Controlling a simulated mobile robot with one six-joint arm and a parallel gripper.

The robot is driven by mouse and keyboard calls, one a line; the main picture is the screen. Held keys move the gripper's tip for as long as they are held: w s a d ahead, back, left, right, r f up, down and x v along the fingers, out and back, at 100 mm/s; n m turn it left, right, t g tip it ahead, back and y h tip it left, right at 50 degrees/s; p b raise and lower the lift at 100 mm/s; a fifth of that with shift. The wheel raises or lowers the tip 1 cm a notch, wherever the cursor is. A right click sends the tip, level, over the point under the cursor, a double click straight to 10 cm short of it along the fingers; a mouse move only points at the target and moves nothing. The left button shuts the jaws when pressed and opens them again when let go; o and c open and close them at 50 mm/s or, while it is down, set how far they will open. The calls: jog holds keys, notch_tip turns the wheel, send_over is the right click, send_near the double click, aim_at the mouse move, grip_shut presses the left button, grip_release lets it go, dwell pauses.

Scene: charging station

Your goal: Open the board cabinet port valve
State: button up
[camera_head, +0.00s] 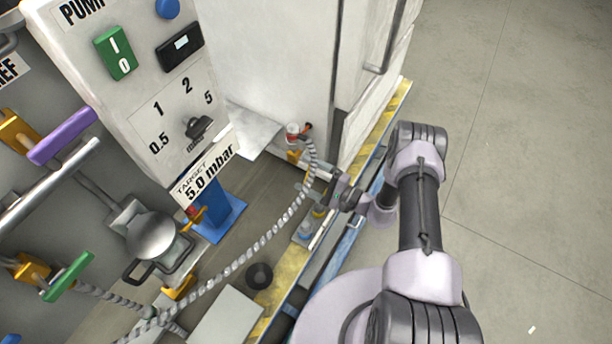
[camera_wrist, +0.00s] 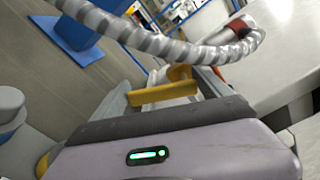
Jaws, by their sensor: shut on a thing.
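The board cabinet port has a small yellow valve handle (camera_head: 294,156) low on the white cabinet (camera_head: 275,45). In the wrist view the yellow handle (camera_wrist: 163,94) lies across the space between my two grey fingers. My gripper (camera_head: 308,173) is shut on this handle; it fills the bottom of the wrist view (camera_wrist: 165,86). A grey ribbed hose (camera_head: 262,243) runs up to the port and ends at a red fitting there (camera_wrist: 240,27). The valve body behind the handle is mostly hidden by the hose and my fingers.
The pump panel (camera_head: 160,95), with a dial and a 5.0 mbar label, stands left of the port. A blue post (camera_head: 222,212) stands below it. A yellow-and-black striped edge (camera_head: 285,280) borders the station. Open floor (camera_head: 530,150) lies to the right.

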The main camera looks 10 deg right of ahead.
jog(key=n, duration=0.3)
jog(key=w+d+f+n, duration=0.1)
jog(key=shift+n+b, duration=0.4)
jog(key=shift+w, duration=0.1)
dwell(0.3)
jog(key=o, duration=1.9)
jog(key=shift+d, duration=0.1)
jog(key=p+v, duration=0.3)
jog(key=v, duration=1.4)
